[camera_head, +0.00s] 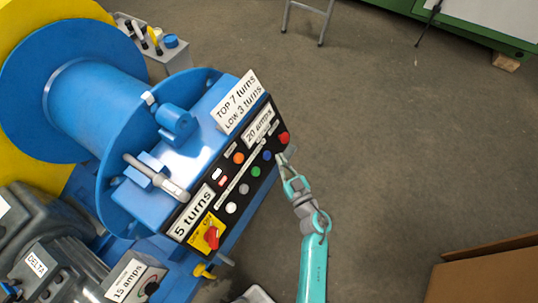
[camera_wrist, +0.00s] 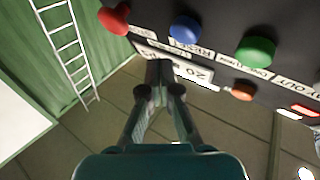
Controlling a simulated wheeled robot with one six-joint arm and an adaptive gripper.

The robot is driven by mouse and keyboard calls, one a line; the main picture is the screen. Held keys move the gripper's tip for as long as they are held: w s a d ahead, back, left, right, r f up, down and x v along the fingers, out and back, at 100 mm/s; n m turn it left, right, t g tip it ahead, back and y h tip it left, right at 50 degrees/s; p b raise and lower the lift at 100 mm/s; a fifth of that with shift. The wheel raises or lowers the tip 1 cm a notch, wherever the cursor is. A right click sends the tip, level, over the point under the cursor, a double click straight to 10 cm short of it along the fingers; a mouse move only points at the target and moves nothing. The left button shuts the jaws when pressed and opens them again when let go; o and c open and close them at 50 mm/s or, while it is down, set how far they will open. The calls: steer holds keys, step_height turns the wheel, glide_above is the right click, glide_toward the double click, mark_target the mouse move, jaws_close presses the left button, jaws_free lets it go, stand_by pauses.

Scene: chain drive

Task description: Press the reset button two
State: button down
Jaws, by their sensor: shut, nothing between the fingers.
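A black control panel (camera_head: 223,176) is on the sloped face of a blue machine. Its blue button (camera_head: 267,155) sits between a red button (camera_head: 284,138) and a green button (camera_head: 256,171). In the wrist view the blue button (camera_wrist: 186,29) has a label beside it that seems to read RESET. My gripper (camera_head: 288,154) is shut and empty, with its tips at the panel's right edge near the red and blue buttons. In the wrist view my gripper (camera_wrist: 160,68) points at the panel, its tips below and left of the blue button. I cannot tell whether it touches the panel.
An orange button (camera_head: 238,158), other pale buttons and a red rotary switch (camera_head: 211,237) share the panel. A large blue drum (camera_head: 95,95) stands at left, grey motors (camera_head: 60,262) below it. A cardboard box (camera_head: 485,275) is at lower right.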

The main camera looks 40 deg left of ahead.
steer(key=shift+s+a+f, duration=0.15)
steer(key=shift+a+f, duration=0.2)
steer(key=shift+a, duration=0.3)
steer(key=shift+a, duration=0.1)
stand_by(1.0)
steer(key=shift+s+a+f, duration=0.1)
steer(key=shift+a+f, duration=0.1)
steer(key=shift+a, duration=0.1)
steer(key=shift+s+a+f, duration=0.1)
steer(key=shift+a+f, duration=0.1)
steer(key=shift+a, duration=0.2)
stand_by(1.5)
steer(key=shift+d, duration=0.1)
steer(key=shift+w+d+r, duration=0.2)
steer(key=shift+d+r, duration=0.2)
steer(key=shift+d, duration=0.3)
steer(key=shift+w+d+r, duration=0.15)
steer(key=shift+d+r, duration=0.2)
steer(key=shift+d, duration=0.35)
steer(key=shift+w+d+r, duration=0.2)
steer(key=shift+d+r, duration=0.2)
steer(key=shift+d, duration=0.35)
steer(key=shift+w+d+r, duration=0.15)
steer(key=shift+d+r, duration=0.2)
steer(key=shift+d, duration=0.35)
